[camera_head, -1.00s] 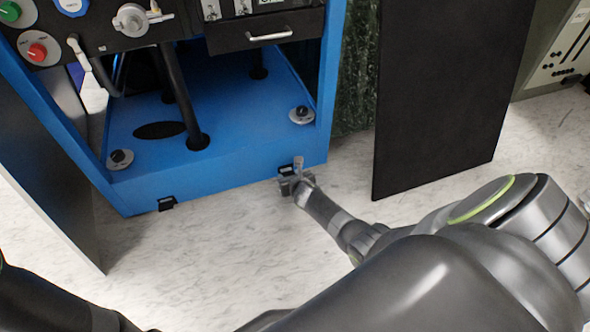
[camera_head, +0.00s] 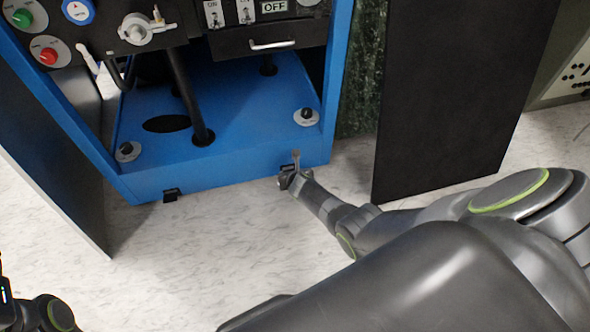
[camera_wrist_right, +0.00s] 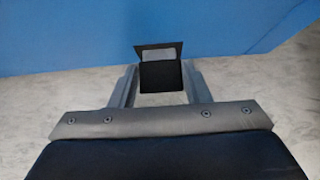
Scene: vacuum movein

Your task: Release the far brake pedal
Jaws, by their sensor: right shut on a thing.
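The blue cabinet (camera_head: 230,178) has two small black brake pedals at the bottom of its front face. One pedal (camera_head: 172,195) is at the left and nothing touches it. The other pedal is at the right corner, mostly hidden in the head view by my right gripper (camera_head: 290,176). In the right wrist view this black pedal (camera_wrist_right: 160,76) sits between the two fingers of my right gripper (camera_wrist_right: 160,88), which is shut on it. The pedal's plate looks tilted out from the blue face. My left gripper is not in view; only parts of my left arm show at lower left.
A dark panel (camera_head: 450,100) stands right of the cabinet, and a grey door panel (camera_head: 60,180) stands at its left. The marbled floor (camera_head: 220,250) in front is clear. Knobs, switches and a drawer handle (camera_head: 272,44) are above.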

